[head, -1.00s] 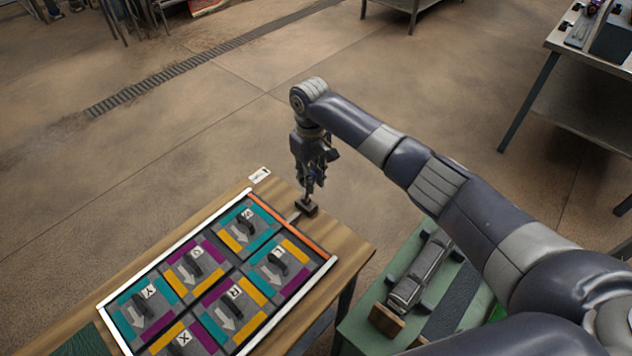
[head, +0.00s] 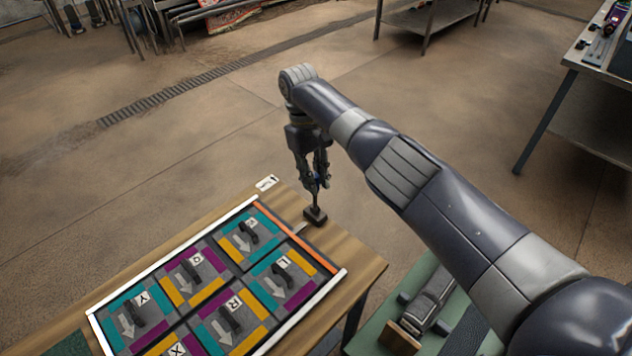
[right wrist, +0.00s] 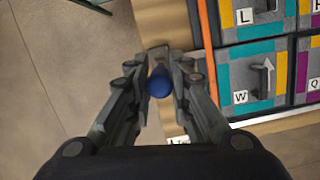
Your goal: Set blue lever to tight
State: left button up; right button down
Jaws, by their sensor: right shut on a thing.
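In the right wrist view the blue lever's round knob (right wrist: 159,82) sits between the two fingers of my right gripper (right wrist: 163,68), which is shut on it. In the head view the lever's dark base (head: 315,216) stands on the wooden table (head: 347,247), beside the orange strip at the board's right end. My right gripper (head: 319,184) points down just above this base and hides most of the lever. A small white label (head: 266,182) lies on the table near the far edge; its writing is too small to read. My left gripper is not in view.
A board (head: 160,262) with several lettered panels, each with a dark handle and an arrow, lies left of the lever. A green-topped bench (head: 364,335) with a grey device (head: 428,298) stands at the lower right. Open floor lies beyond the table.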

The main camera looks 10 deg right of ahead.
jog(key=shift+w, duration=0.1)
dwell(0.3)
jog(key=c, duration=1.5)
grip_release()
jog(key=shift+o, duration=0.2)
jog(key=v, duration=0.3)
jog(key=s+v, duration=0.1)
jog(key=v, duration=0.2)
jog(key=s+d+v, duration=0.1)
jog(key=v, duration=0.2)
jog(key=shift+a+r, duration=0.1)
jog(key=shift+r, duration=0.5)
jog(key=shift+c, duration=0.5)
